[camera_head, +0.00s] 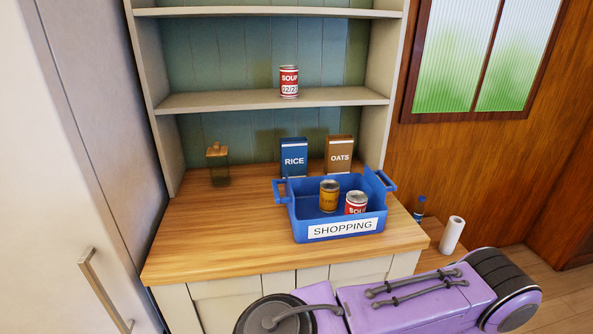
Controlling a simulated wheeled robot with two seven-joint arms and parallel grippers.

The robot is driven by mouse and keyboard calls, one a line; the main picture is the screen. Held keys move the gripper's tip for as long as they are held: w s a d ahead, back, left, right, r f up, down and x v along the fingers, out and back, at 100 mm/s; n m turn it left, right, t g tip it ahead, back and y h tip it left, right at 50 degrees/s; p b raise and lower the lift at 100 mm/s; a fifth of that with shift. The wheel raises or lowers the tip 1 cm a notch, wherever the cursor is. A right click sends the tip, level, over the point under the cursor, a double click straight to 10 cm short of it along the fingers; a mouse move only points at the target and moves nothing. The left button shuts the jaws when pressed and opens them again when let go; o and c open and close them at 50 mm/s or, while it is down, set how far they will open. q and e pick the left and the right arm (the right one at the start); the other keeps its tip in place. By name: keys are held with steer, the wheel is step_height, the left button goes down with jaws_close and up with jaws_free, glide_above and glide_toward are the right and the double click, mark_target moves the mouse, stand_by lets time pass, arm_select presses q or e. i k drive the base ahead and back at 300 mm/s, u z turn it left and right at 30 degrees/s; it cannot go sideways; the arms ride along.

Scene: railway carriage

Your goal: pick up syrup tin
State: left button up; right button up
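The syrup tin (329,197) is a golden-yellow can with a pale metal lid. It stands upright inside the blue crate (375,224) labelled SHOPPING, left of a red and white soup tin (356,203). The front wall of the crate hides the lower part of the soup tin. The crate sits near the front right of the wooden counter. Neither of my grippers shows in the head view, so nothing of their state can be seen.
A blue RICE box (293,159) and a brown OATS box (339,155) stand behind the crate. Another soup tin (289,82) is on the shelf (220,101) above. A lidded jar (218,167) stands back left. The counter (220,236) is clear left of the crate.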

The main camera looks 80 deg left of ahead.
mark_target(329, 188)
steer(key=k, duration=0.15)
steer(key=u, duration=1.3)
